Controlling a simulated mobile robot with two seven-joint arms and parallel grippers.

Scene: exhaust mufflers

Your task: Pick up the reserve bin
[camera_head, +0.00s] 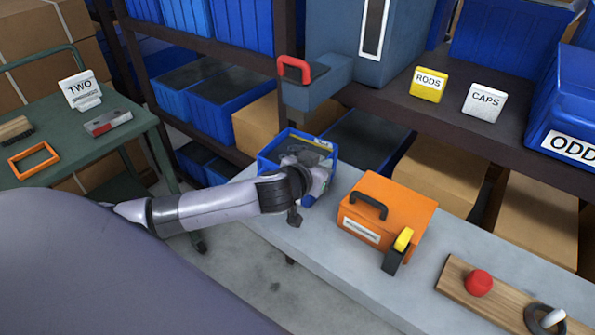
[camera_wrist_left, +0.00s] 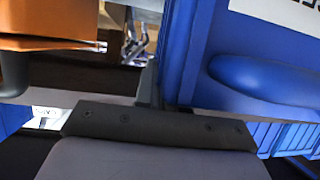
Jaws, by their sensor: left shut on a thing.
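The reserve bin is a small open blue bin (camera_head: 266,160) at the far left end of the grey bench. My left gripper (camera_head: 308,176) is at its near right side and covers part of it. In the left wrist view the blue bin wall (camera_wrist_left: 188,55) stands at the dark gripper finger (camera_wrist_left: 150,85), with part of a white label at the top right. The gripper is shut on the bin. Some grey contents show inside. I cannot tell whether its base touches the bench. My right gripper is out of view.
An orange case (camera_head: 385,218) with a black handle stands on the bench (camera_head: 300,240) to the right of the bin. A wooden board (camera_head: 500,300) lies at the front right. A green cart (camera_head: 75,150) stands left.

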